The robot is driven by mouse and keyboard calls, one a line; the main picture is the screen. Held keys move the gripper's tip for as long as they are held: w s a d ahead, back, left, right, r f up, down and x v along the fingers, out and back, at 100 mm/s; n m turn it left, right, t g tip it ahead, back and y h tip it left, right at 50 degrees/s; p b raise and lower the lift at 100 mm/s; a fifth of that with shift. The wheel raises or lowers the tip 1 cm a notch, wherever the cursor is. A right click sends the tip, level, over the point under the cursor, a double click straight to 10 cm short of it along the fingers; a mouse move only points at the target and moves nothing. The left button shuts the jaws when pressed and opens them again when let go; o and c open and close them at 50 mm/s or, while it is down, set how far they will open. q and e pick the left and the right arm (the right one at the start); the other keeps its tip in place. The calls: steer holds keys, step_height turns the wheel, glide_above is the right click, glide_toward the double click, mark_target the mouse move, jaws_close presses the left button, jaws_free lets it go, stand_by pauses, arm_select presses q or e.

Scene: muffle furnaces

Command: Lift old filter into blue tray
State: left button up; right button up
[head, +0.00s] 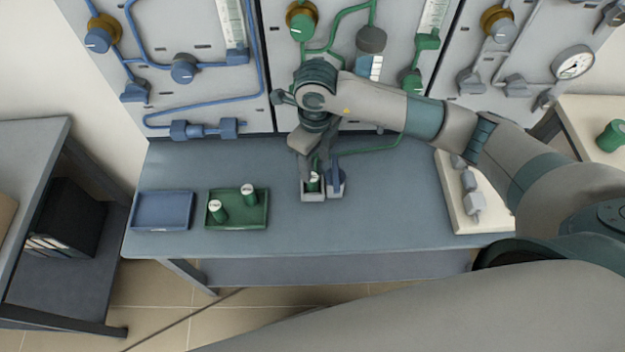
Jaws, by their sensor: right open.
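The blue tray (146,224) lies empty at the left front of the bench. A green filter with a pale top (313,183) sits upright in a small grey open holder (313,197) at the middle of the bench. I take it for the old filter. My right gripper (315,172) reaches down from above and is open at this filter. Its fingers partly hide the filter and whether they touch it is too small to tell. A blue-grey part (337,183) stands just right of the holder. My left gripper is out of view.
A cream board with grey fittings (463,215) lies at the right. Piped panels (200,90) stand along the back. The bench between holder and board is clear.

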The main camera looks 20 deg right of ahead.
mark_target(313, 177)
steer(key=shift+f, duration=0.2)
steer(key=shift+a+f+p, duration=0.15)
steer(key=shift+f+p, duration=0.3)
steer(key=shift+p, duration=0.05)
steer(key=f, duration=0.1)
steer(key=f+p, duration=0.1)
steer(key=f, duration=0.1)
steer(key=shift+s+a, duration=0.1)
steer(key=shift+a, duration=0.1)
steer(key=shift+f, duration=0.65)
steer(key=c, duration=1.1)
